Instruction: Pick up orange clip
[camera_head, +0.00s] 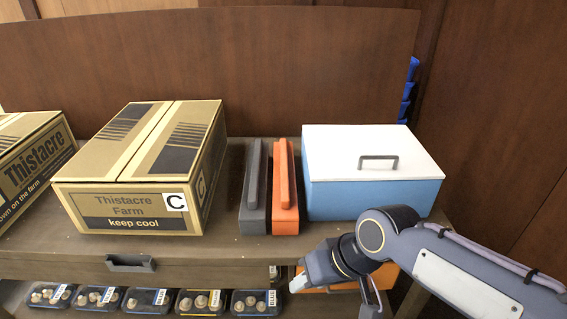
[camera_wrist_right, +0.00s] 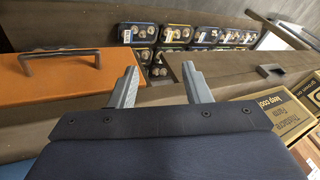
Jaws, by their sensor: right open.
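A long orange clip-like piece (camera_head: 285,190) lies on the table in the head view, between a similar grey piece (camera_head: 254,190) and a blue box. My right gripper shows low in the head view (camera_head: 336,293), at the table's front edge, in front of and below the orange piece. In the right wrist view its two fingers (camera_wrist_right: 160,75) stand apart with nothing between them. The orange piece cannot be made out in the wrist view. My left gripper is not in view.
A blue box with a white lid (camera_head: 372,190) stands right of the orange piece. A Thistacre Farm carton (camera_head: 125,210) stands left. An orange box with a dark handle (camera_wrist_right: 85,82) is near my right gripper. Trays of mushrooms (camera_head: 150,300) sit below the tabletop.

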